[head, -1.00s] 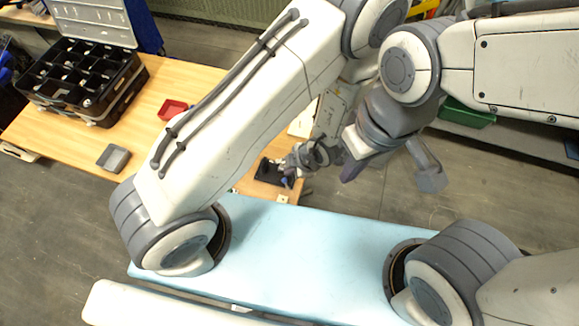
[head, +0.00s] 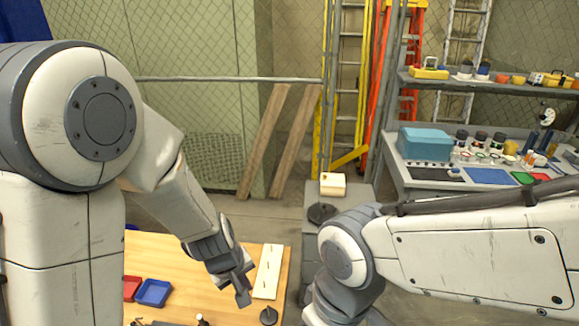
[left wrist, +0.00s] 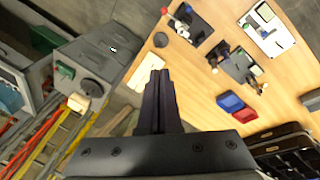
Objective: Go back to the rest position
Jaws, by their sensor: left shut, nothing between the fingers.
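My left gripper (head: 242,294) hangs over the wooden table (head: 215,301) in the head view, pointing down beside a pale board (head: 267,272). Its two dark fingers are shut together with nothing between them, also in the left wrist view (left wrist: 160,76). My left arm comes in from the left, bent at the elbow. My right arm crosses the lower right of the head view, but its gripper is out of the picture.
A blue tray (head: 154,292) and a red tray (head: 131,287) sit on the table. A grey cabinet (head: 308,240) stands right of it, and a grey workbench (head: 400,176) with a teal box (head: 424,144) is behind my right arm. Yellow and orange ladders lean at the back.

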